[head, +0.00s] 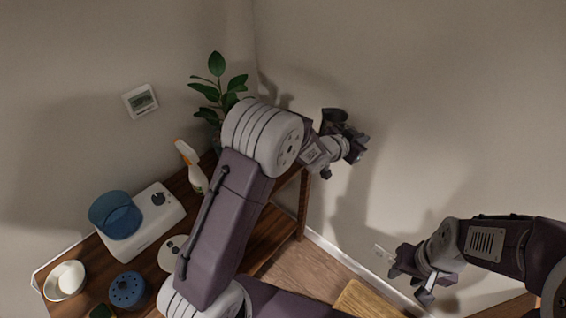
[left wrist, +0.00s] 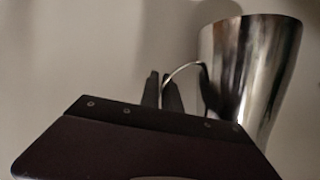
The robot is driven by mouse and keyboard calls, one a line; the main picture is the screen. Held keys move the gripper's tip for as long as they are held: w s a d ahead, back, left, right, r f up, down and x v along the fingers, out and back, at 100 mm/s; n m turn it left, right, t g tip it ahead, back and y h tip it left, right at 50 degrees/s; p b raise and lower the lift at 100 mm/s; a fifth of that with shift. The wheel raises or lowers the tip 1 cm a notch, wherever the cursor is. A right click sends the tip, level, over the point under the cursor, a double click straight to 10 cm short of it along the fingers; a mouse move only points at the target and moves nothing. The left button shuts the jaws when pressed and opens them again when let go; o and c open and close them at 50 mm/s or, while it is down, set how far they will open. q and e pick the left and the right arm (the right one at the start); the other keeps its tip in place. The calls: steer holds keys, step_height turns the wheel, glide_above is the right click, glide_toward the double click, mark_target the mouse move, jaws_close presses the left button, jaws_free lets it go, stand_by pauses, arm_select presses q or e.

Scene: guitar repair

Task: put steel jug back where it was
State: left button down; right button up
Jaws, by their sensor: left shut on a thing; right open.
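The steel jug (left wrist: 252,65) is large at the right of the left wrist view, shiny and slightly tilted there, with its wide rim at the top. My left gripper (left wrist: 180,92) is shut on its thin handle. In the head view the jug (head: 334,117) is a small dark shape at my left gripper (head: 352,146), held in the air in front of the wall, right of the shelf unit. My right gripper (head: 415,287) is open and empty, low at the right near the wall.
A wooden shelf unit (head: 262,238) stands at the left, partly hidden by my left arm. On it are a white appliance with a blue bowl (head: 115,215), a spray bottle (head: 190,165), a plant (head: 215,90), a white bowl (head: 66,280) and a blue pot (head: 127,290).

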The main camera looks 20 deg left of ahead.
arm_select(q)
steer(key=shift+n+t+y, duration=0.4)
steer(key=shift+n+y, duration=0.1)
steer(key=a+b, duration=0.1)
steer(key=a, duration=0.1)
steer(key=w+a+f+b, duration=0.1)
steer(key=a, duration=0.1)
steer(key=a+b, duration=0.1)
steer(key=a, duration=0.1)
steer(key=shift+w+f, duration=0.4)
steer(key=shift+a, duration=0.25)
steer(key=w+a+f, duration=0.1)
steer(key=a+f, duration=0.6)
steer(key=w+a+f+b, duration=0.1)
steer(key=a+f, duration=0.3)
steer(key=shift+w+a, duration=0.25)
steer(key=shift+w, duration=0.05)
steer(key=c, duration=1.6)
jaws_free()
steer(key=shift+s, duration=0.1)
arm_select(e)
step_height(320, 180, down, 6)
steer(key=shift+r, duration=0.2)
